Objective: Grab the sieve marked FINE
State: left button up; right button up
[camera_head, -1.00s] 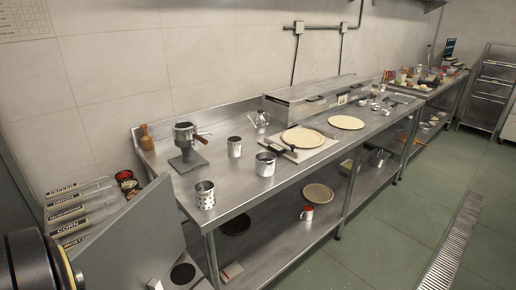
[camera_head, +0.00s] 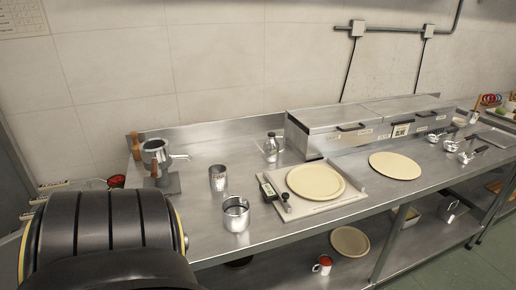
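No mark reading FINE is legible in the head view, so I cannot tell which item is the sieve. Several small metal utensils with handles (camera_head: 467,156) lie at the right part of the steel counter (camera_head: 255,240); they are too small to identify. A metal cup (camera_head: 218,179) and a metal pot with a side handle (camera_head: 236,214) stand upright on the counter's left half. A black rounded part of my own arm covers the lower left. Neither gripper's fingers show.
A press-like device (camera_head: 158,163) and a wooden item (camera_head: 134,146) stand at the back left. A board with a round beige disc (camera_head: 315,181) and another disc (camera_head: 395,166) lie mid-counter. Steel boxes (camera_head: 330,132) line the back. A red-white cup (camera_head: 322,264) stands on the lower shelf.

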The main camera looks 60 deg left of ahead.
aim_at(218, 176)
jog(key=i, duration=0.8)
jog(key=u, duration=3.75)
